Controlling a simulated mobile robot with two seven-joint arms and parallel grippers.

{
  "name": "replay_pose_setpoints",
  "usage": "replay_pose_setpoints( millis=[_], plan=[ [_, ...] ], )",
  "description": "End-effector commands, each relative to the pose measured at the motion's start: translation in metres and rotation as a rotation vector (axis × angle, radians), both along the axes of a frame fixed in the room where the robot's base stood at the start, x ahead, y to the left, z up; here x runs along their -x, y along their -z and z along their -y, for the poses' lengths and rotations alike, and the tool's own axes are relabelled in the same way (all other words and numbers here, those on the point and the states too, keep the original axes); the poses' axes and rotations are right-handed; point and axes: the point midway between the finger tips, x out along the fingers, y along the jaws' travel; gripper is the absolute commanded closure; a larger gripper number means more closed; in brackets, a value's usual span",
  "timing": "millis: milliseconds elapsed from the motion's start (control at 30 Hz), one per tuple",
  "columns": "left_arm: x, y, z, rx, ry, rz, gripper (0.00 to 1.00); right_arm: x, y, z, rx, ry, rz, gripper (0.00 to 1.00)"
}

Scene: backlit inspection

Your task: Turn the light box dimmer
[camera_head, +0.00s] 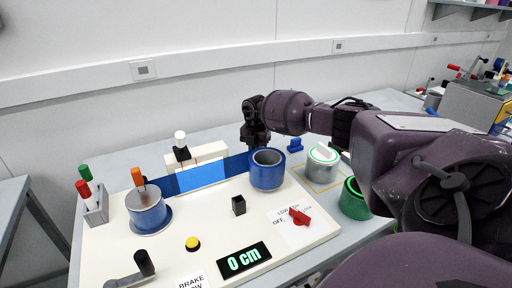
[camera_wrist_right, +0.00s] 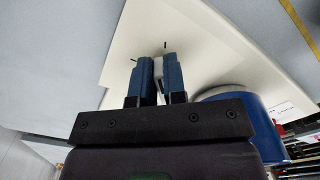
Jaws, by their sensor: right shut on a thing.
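The light box (camera_head: 210,152) is a pale block at the back of the cream board (camera_head: 215,218), with a lit blue strip (camera_head: 203,174) across its front. My right gripper (camera_head: 256,143) reaches down at the board's back edge, just behind the right blue roll (camera_head: 267,170). In the right wrist view, the blue fingers of my right gripper (camera_wrist_right: 158,72) are shut on a small pale thing (camera_wrist_right: 158,68), apparently the dimmer knob, mostly hidden between them. Short dark marks lie on the board near the fingertips. In the head view the roll and gripper hide the knob. My left gripper is not in view.
The right roll also stands close beside the fingers in the wrist view (camera_wrist_right: 245,105). The board holds another blue roll (camera_head: 147,212), a red switch (camera_head: 299,216), a yellow button (camera_head: 192,244), a "0 cm" display (camera_head: 244,260) and a pen holder (camera_head: 95,210). Cans stand right.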

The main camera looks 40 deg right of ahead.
Motion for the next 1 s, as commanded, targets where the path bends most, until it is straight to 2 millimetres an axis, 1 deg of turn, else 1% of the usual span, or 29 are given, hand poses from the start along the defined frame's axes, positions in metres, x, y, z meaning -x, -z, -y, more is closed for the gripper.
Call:
replay_pose_setpoints(
  millis=[33, 200, 400, 600, 967, 1000],
  plan=[
    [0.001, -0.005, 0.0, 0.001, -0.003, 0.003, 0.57, 0.0, -0.005, 0.001, 0.001, 0.033, 0.004, 1.0],
    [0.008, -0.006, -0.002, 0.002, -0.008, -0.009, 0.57, 0.002, -0.004, 0.001, 0.001, 0.124, 0.004, 1.0],
    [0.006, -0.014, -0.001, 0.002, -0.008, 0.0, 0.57, 0.004, -0.002, 0.002, 0.001, 0.187, 0.002, 1.0],
    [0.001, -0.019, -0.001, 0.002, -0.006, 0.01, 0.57, 0.005, -0.001, 0.002, 0.001, 0.211, 0.001, 1.0],
    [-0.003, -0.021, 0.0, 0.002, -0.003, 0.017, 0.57, 0.005, -0.001, 0.002, 0.001, 0.214, 0.001, 1.0],
    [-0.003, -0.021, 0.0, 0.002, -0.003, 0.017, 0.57, 0.005, -0.001, 0.002, 0.001, 0.213, 0.001, 0.82]
  ],
)
